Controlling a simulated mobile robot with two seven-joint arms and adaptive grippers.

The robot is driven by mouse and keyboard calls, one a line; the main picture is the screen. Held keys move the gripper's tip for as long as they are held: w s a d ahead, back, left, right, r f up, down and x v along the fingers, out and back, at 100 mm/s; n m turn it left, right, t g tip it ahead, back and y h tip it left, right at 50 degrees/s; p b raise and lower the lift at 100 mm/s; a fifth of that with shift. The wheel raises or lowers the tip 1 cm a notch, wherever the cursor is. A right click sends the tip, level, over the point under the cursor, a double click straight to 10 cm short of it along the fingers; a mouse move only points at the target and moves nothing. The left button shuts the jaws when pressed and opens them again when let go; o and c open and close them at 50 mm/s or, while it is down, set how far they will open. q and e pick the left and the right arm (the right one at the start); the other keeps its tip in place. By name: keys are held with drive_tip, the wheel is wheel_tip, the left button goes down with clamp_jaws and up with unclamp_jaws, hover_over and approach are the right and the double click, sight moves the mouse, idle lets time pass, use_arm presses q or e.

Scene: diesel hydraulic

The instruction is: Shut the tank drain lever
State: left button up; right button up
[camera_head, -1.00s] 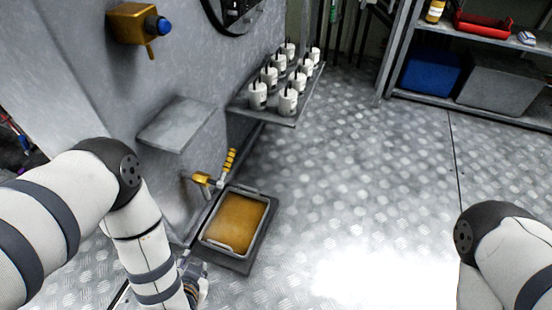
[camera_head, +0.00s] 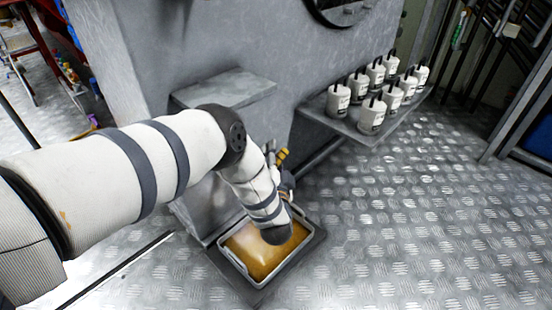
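My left gripper (camera_head: 272,158) is at the lever, mostly hidden behind my own wrist. I cannot tell whether its fingers touch the handle or how far apart they are. The valve body below the handle is hidden by my arm. My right gripper is not in view.
A tray of amber liquid (camera_head: 243,270) lies on the floor under my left wrist. A small grey shelf (camera_head: 225,88) juts from the tank behind my arm. Several white canisters (camera_head: 372,112) stand on a ledge (camera_head: 345,126) at right. The floor at right is clear.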

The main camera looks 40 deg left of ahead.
use_arm(q)
drive_tip(key=shift+w+a, duration=0.15)
drive_tip(key=shift+w, duration=0.05)
clamp_jaws()
